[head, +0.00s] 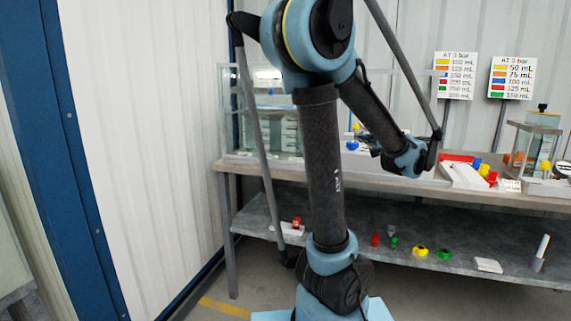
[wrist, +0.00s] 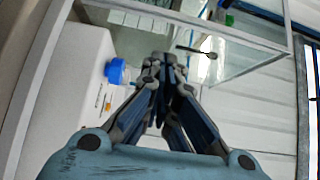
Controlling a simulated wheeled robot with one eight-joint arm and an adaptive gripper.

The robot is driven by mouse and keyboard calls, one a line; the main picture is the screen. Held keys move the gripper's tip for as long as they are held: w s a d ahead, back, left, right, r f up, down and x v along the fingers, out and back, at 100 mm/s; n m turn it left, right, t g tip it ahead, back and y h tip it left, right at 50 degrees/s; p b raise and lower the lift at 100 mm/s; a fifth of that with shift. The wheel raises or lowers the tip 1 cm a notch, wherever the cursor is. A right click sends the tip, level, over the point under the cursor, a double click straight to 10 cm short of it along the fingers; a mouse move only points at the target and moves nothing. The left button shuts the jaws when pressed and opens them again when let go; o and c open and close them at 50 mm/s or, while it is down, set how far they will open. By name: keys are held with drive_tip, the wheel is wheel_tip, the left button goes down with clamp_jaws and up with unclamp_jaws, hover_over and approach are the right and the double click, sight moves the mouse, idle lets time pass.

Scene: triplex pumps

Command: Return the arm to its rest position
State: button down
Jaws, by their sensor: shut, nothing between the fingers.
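My arm (head: 322,165) stands in the middle of the head view, its upper link upright and its forearm sloping down to the right. My gripper (wrist: 160,62) points away from the camera in the wrist view, its fingertips together with nothing between them. In the head view the wrist end hangs above the upper bench, and the gripper is small and partly hidden there. In the wrist view a white box with a blue cap (wrist: 116,71) is left of the fingers, apart from them.
A clear tank (head: 262,125) stands on the upper bench (head: 500,195) behind my arm. Coloured valves and white blocks are at right, under two volume signs (head: 455,75). The lower shelf (head: 400,250) holds several small coloured parts. A blue post (head: 60,150) and white wall are at left.

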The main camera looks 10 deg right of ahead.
drive_tip(key=s+a+f+n+g+y, duration=0.1)
drive_tip(key=s+a+f+n+g, duration=0.2)
drive_tip(key=a+f+g, duration=0.55)
drive_tip(key=s+a+f+n+g, duration=0.1)
drive_tip(key=s+a+f+n, duration=0.4)
drive_tip(key=a, duration=0.8)
drive_tip(key=s+a+f+n+g+h, duration=0.1)
drive_tip(key=s+f+n+g+h, duration=0.4)
drive_tip(key=s+f, duration=0.8)
drive_tip(key=s+n+h, duration=0.1)
drive_tip(key=s, duration=0.1)
drive_tip(key=shift+s+a+f+h, duration=0.2)
drive_tip(key=shift+s+f+h, duration=0.1)
drive_tip(key=shift+f+h, duration=0.1)
drive_tip(key=shift+w+f, duration=0.2)
drive_tip(key=shift+w, duration=0.25)
